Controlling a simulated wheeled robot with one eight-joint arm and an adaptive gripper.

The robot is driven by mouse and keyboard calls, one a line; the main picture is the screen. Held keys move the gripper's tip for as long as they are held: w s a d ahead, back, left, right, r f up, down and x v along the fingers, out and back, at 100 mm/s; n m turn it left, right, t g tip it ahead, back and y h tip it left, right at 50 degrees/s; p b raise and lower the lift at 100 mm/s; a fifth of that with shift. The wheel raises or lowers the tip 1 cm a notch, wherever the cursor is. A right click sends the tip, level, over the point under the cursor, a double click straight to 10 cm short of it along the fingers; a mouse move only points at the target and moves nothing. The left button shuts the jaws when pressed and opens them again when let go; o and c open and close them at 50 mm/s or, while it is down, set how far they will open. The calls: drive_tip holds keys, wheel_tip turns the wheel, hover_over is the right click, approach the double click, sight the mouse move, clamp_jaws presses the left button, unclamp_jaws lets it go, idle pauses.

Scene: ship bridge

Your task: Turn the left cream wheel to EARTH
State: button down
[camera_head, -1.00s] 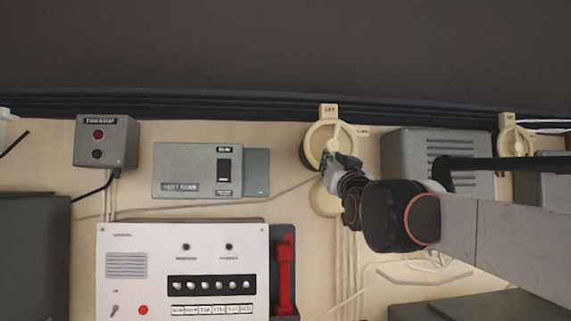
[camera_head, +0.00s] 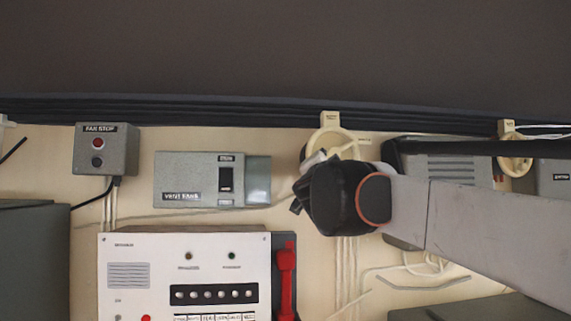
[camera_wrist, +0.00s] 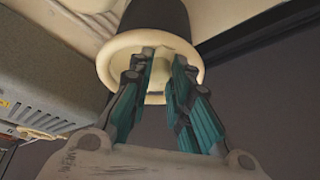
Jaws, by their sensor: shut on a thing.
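The left cream wheel (camera_head: 333,138) is on the wall panel, under a cream label tab (camera_head: 330,118) too blurred to read. My arm hides its lower part in the head view. In the wrist view the wheel's cream rim (camera_wrist: 118,47) sits on a dark round body (camera_wrist: 150,18). My gripper (camera_wrist: 160,80) has its teal-padded fingers reaching inside the rim, shut on the wheel's central bar (camera_wrist: 166,48). In the head view my gripper's fingers are hidden behind my wrist. The word EARTH cannot be made out.
A second cream wheel (camera_head: 514,152) is at the right. A grey vented box (camera_head: 455,170) stands between the wheels.

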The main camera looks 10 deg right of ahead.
drive_tip(key=shift+r, duration=0.1)
idle(0.4)
drive_tip(key=c, duration=1.5)
unclamp_jaws()
drive_tip(key=shift+o, duration=0.2)
drive_tip(key=v, duration=1.2)
